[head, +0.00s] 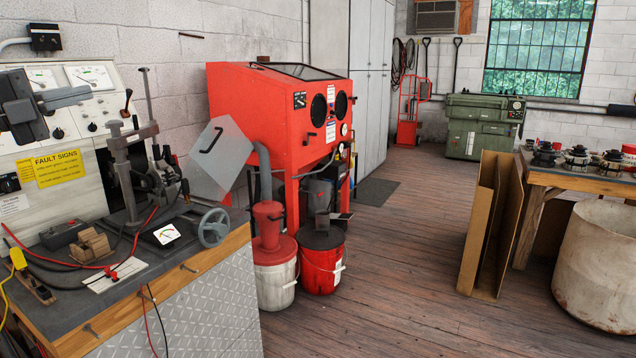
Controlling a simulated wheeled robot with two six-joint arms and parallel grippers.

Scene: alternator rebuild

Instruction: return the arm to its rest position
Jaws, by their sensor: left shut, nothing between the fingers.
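My left gripper (78,96) shows at the left edge, in front of the pale meter panel of the test bench. Its dark body is tilted and its grey fingers point right. The fingers are shut with nothing between them. It appears raised above the bench top; I cannot tell whether it touches the panel. Most of the left arm is outside the picture. My right gripper is not in view.
The test bench (215,262) at left carries a clamp stand, a handwheel (213,228), loose leads and a small meter (167,234). A red blast cabinet (275,115) and two buckets stand beyond. Cardboard sheets (490,225) and a drum (597,265) stand right. The middle floor is clear.

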